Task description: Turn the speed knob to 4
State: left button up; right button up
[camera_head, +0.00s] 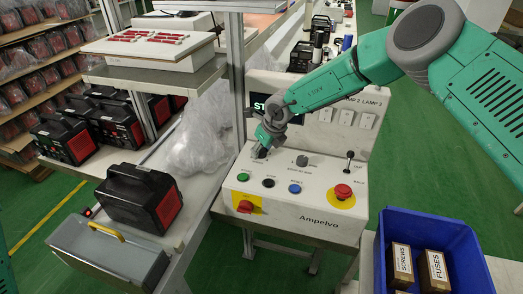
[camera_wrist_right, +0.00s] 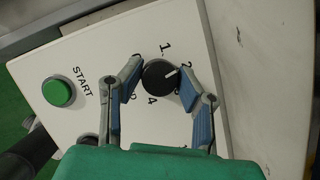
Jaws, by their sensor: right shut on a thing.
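The speed knob (camera_wrist_right: 158,76) is a round black dial with a white pointer line, on the white sloped panel (camera_head: 327,200). Around it in the wrist view are the printed marks 1, 2 and 4, with others partly covered by the fingers. The pointer faces right, near the 2. My right gripper (camera_wrist_right: 161,69) has its two blue-padded fingers on either side of the knob, shut on it. In the head view my right gripper (camera_head: 262,150) comes down on the panel's upper left and mostly hides the knob. My left gripper is not in view.
A green START button (camera_wrist_right: 57,92) sits beside the knob. Black (camera_head: 268,183) and blue (camera_head: 295,188) buttons, another dark knob (camera_head: 302,160), a red emergency button (camera_head: 342,191) and a red switch (camera_head: 245,207) share the panel. A blue bin (camera_head: 468,225) with boxes stands at right.

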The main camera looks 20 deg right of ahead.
jog(key=shift+w+r, duration=0.3)
jog(key=o, duration=1.1)
jog(key=shift+f, duration=0.2)
jog(key=v, duration=1.1)
jog(key=shift+s+d+r, duration=0.15)
jog(key=shift+s+r, duration=0.1)
jog(key=shift+r, duration=0.05)
